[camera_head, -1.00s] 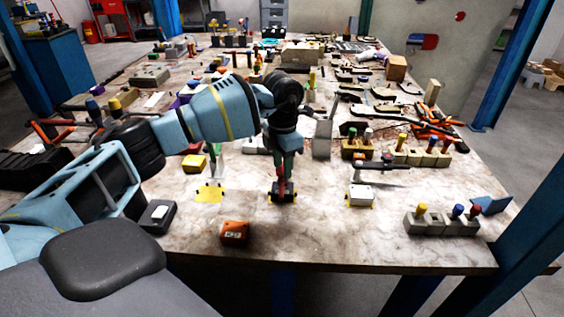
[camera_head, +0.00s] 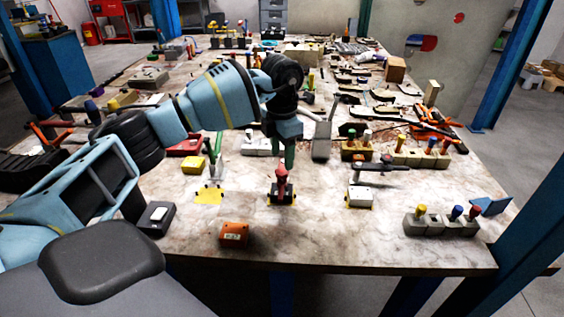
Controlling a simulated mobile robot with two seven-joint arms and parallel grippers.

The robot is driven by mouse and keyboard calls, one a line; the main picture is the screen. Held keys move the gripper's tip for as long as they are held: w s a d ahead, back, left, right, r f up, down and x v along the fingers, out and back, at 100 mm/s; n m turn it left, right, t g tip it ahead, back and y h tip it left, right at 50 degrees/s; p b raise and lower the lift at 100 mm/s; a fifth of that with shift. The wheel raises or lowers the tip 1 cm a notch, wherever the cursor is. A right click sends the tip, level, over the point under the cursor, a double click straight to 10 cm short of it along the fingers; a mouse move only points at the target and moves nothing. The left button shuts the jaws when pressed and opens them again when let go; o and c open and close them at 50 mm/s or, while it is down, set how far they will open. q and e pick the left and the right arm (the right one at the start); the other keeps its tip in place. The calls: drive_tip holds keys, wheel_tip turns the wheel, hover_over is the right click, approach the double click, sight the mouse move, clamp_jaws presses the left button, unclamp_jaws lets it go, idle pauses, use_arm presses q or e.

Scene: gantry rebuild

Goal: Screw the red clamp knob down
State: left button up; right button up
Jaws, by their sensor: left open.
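The red clamp knob (camera_head: 281,175) stands upright on a small dark clamp base (camera_head: 281,196) near the front middle of the table. My left arm reaches in from the left. Its gripper (camera_head: 288,163) points down with green fingers just above and slightly behind the knob in the picture. The left gripper is open. The far finger is partly hidden, and I cannot tell whether the fingers touch the knob top. My right gripper is not in view.
A white clamp block (camera_head: 360,195) stands to the right and an orange box (camera_head: 234,234) to the front left. A green-handled clamp (camera_head: 213,170) stands left, by a yellow patch (camera_head: 208,197). Grey blocks with coloured pegs (camera_head: 434,224) sit front right. Tools crowd the back.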

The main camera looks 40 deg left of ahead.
sight(282, 171)
use_arm(q)
wheel_tip(282, 171, up, 3)
drive_tip(key=shift+r, duration=0.45)
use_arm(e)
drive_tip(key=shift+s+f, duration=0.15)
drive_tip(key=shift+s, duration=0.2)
